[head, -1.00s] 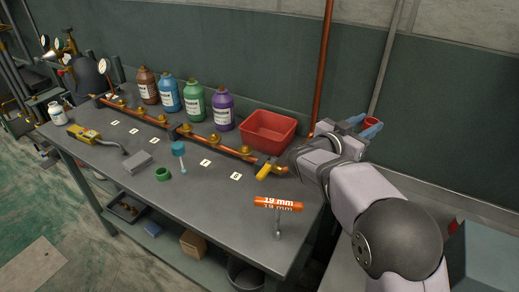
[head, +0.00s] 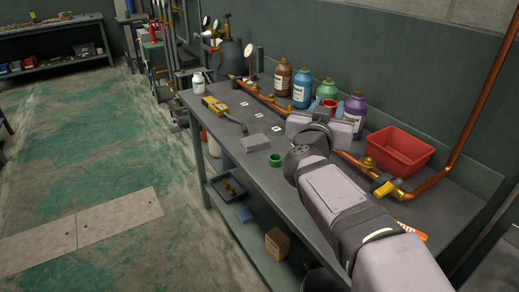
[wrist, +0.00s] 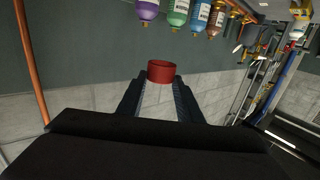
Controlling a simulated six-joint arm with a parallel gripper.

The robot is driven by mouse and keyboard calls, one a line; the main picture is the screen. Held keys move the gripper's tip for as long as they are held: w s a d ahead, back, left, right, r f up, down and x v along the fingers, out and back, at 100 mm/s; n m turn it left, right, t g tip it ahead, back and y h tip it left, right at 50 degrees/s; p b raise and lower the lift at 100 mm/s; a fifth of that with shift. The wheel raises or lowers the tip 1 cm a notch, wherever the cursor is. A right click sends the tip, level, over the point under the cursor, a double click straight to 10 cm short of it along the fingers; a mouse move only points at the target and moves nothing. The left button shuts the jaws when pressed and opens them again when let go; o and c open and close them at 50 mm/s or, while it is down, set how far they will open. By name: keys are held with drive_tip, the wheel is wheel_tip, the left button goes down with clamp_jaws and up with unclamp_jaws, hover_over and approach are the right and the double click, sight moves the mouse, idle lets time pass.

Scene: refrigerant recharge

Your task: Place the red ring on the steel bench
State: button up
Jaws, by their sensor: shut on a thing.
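The red ring (head: 331,104) is held in my gripper (head: 342,108), above the bench in front of the green and purple bottles in the head view. In the wrist view the ring (wrist: 162,72) sits between the fingertips of my gripper (wrist: 162,82), which is shut on it. The steel bench (head: 285,192) runs diagonally across the head view. My arm reaches over its right part and hides much of the top there.
A red bin (head: 397,151) stands right. Bare top shows around the green ring.

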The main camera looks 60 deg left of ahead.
drive_tip(key=s+a+n+g+y, duration=0.1)
drive_tip(key=s+a+n+y, duration=0.1)
drive_tip(key=s+a, duration=0.3)
hover_over(292, 191)
wheel_tip(292, 191, down, 13)
drive_tip(key=shift+a+f+b, duration=0.1)
drive_tip(key=shift+f+b, duration=0.5)
drive_tip(key=shift+f, duration=4.9)
drive_tip(key=shift+f, duration=0.1)
drive_tip(key=o, duration=0.7)
drive_tip(key=shift+f, duration=0.1)
drive_tip(key=o, duration=0.4)
